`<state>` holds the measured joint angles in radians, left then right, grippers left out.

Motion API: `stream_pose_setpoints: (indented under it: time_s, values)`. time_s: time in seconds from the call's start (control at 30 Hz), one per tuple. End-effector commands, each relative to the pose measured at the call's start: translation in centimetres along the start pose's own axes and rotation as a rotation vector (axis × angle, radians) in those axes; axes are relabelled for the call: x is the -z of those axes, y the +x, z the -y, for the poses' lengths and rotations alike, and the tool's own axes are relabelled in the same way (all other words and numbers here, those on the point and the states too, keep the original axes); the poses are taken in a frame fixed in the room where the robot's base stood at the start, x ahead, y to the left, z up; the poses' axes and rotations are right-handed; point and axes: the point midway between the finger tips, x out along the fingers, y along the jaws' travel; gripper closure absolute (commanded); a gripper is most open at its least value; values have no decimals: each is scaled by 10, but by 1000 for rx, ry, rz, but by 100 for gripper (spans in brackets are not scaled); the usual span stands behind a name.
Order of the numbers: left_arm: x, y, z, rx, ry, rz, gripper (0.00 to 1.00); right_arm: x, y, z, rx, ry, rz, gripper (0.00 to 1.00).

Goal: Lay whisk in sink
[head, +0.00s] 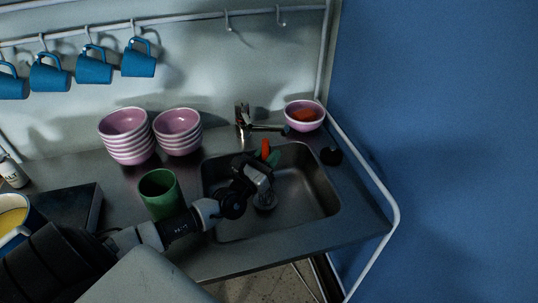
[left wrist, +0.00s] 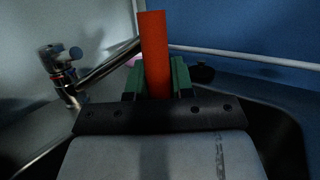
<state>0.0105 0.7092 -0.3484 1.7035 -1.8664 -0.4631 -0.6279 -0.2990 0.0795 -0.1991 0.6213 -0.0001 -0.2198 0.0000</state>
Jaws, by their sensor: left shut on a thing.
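The whisk has a red-orange handle (head: 265,149) and a wire head (head: 265,200). My left gripper (head: 270,160) is shut on the handle. The handle stands up above the fingers and the wire head hangs below them, over the sink basin (head: 312,192). I cannot tell whether the wires touch the basin floor. In the left wrist view the red handle (left wrist: 154,55) sits between the green finger pads of my left gripper (left wrist: 157,80). My gripper and wrist cover part of the sink's left side. My right gripper is not in view.
A green cup (head: 159,193) stands left of the sink beside my left arm. Stacked pink bowls (head: 127,140) are behind it. The faucet (head: 243,122) and a pink bowl (head: 303,118) are behind the sink; a small black object (head: 331,156) lies right. Blue mugs (head: 94,67) hang above.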

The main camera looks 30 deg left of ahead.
Motion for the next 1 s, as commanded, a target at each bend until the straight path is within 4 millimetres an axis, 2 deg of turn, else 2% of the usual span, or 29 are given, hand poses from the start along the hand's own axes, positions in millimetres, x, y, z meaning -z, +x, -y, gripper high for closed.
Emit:
stream_pose_setpoints:
  time_s: [0.33, 0.37, 0.5, 0.53, 0.83, 1.0]
  values:
    - [9, -3, 0, 1, 1, 0, 100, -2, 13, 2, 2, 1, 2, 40]
    - [9, -3, 0, 1, 1, 0, 76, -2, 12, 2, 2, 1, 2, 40]
    - [8, -2, 0, 0, 1, 0, 54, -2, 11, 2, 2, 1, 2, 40]
    - [8, -2, 0, 0, 1, 0, 52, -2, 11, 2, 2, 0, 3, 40]
    - [6, -2, 0, 0, 1, 0, 52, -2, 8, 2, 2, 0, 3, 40]
    - [-8, 2, 0, -1, 0, 0, 52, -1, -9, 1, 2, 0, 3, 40]
